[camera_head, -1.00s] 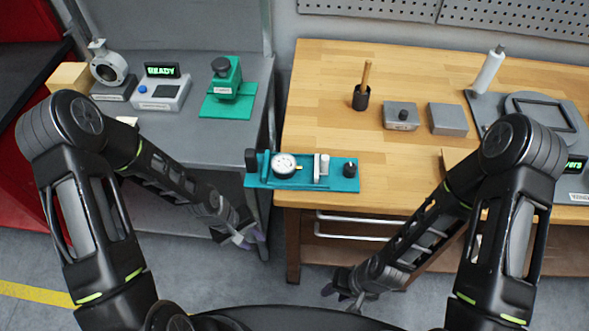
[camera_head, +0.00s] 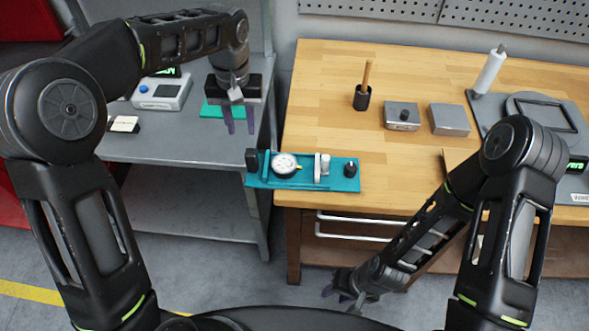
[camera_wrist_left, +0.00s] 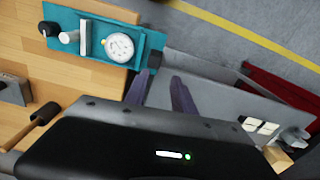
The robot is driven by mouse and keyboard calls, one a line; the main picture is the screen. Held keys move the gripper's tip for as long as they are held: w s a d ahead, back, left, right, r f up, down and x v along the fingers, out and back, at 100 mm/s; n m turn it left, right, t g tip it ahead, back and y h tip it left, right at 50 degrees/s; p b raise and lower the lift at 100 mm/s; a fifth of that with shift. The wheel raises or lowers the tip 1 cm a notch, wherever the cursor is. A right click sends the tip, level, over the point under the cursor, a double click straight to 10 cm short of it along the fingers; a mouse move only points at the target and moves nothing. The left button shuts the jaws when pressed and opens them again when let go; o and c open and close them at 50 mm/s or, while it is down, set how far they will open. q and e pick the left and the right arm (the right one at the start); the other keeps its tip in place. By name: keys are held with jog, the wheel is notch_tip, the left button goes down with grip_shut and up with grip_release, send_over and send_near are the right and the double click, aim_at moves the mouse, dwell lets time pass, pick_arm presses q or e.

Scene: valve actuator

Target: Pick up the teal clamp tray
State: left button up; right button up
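The teal clamp tray (camera_head: 318,185) lies at the front left edge of the wooden bench, its left end sticking out past the bench corner. It carries a round dial gauge (camera_head: 285,165), upright clamp parts and dark knobs. It also shows in the left wrist view (camera_wrist_left: 149,48), beyond the fingertips. My left gripper (camera_head: 240,128) is raised over the grey bench, left of and behind the tray, fingers pointing down. In the left wrist view its two fingers (camera_wrist_left: 160,82) are apart with nothing between them. My right gripper (camera_head: 345,290) hangs low in front of the wooden bench; its finger opening is unclear.
A teal fixture base (camera_head: 212,110) on the grey bench is partly hidden behind my left gripper. Bare wood (camera_head: 400,165) lies right of the tray.

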aim_at(250, 152)
pick_arm(q)
jog(key=shift+d+m, duration=0.3)
jog(key=shift+d, duration=0.25)
jog(key=shift+s, duration=0.1)
jog(key=shift+f, duration=3.4)
jog(key=shift+f, duration=0.15)
notch_tip(250, 152, down, 5)
jog(key=shift+r, duration=0.1)
jog(key=shift+c, duration=0.4)
grip_shut()
